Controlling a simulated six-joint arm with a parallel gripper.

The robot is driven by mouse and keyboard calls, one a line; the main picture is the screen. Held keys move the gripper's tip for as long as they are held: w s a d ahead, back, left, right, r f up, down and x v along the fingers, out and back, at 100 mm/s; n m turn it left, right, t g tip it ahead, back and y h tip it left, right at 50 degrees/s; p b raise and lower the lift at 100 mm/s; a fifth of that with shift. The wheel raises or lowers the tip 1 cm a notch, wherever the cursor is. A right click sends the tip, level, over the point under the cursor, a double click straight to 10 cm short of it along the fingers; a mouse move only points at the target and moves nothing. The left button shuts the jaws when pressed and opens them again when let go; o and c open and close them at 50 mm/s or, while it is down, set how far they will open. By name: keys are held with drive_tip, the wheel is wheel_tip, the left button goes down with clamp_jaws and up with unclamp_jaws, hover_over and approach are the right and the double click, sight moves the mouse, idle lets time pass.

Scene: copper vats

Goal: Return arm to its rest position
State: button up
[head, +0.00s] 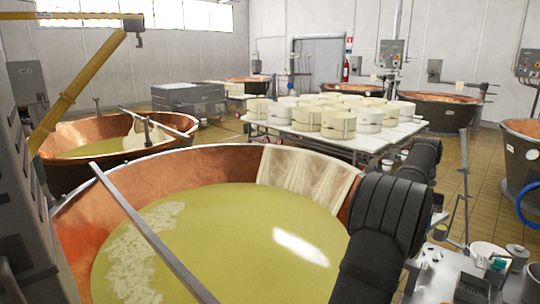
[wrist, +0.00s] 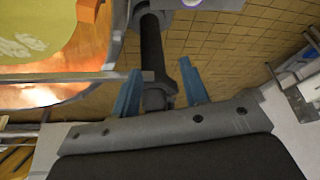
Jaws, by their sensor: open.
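My gripper (wrist: 161,88) shows in the wrist view with its two blue fingers spread apart. Nothing is held between them; a dark post-like shape shows behind the gap. In the head view my black arm (head: 388,215) is folded at the right of the large copper vat (head: 215,178), and the gripper itself is not visible there. The vat holds yellow-green liquid with pale curd at the left, and a pale cloth (head: 308,180) hangs over its far rim. The vat's rim also shows at the upper left of the wrist view (wrist: 95,68).
A metal bar (head: 150,232) crosses the vat's left side. A cluttered work surface (head: 440,275) is at the lower right. A table of white cheese moulds (head: 338,122) stands behind. More copper vats (head: 110,140) stand around. Tiled floor (wrist: 235,45) is open beyond the fingers.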

drive_tip(key=w+a+f, duration=0.1)
drive_tip(key=w, duration=0.1)
drive_tip(key=w+a+f, duration=0.1)
drive_tip(key=w+f, duration=0.1)
drive_tip(key=w+a+f, duration=0.1)
drive_tip(key=w, duration=0.1)
drive_tip(key=shift+w+a+f, duration=0.25)
drive_tip(key=shift+f, duration=0.05)
drive_tip(key=f, duration=0.4)
drive_tip(key=shift+w+a+f, duration=0.15)
drive_tip(key=shift+w, duration=0.15)
drive_tip(key=shift+s+d+n+h, duration=0.35)
drive_tip(key=shift+s+n, duration=0.2)
drive_tip(key=shift+n, duration=0.15)
drive_tip(key=shift+w+a+m, duration=0.25)
drive_tip(key=shift+w+m, duration=0.2)
drive_tip(key=shift+m, duration=0.05)
drive_tip(key=r, duration=0.4)
drive_tip(key=shift+s+d+r, duration=0.15)
drive_tip(key=shift+s+r, duration=0.1)
drive_tip(key=s+d+r, duration=0.5)
drive_tip(key=s+r, duration=0.1)
drive_tip(key=s, duration=0.3)
drive_tip(key=shift+s+r, duration=0.3)
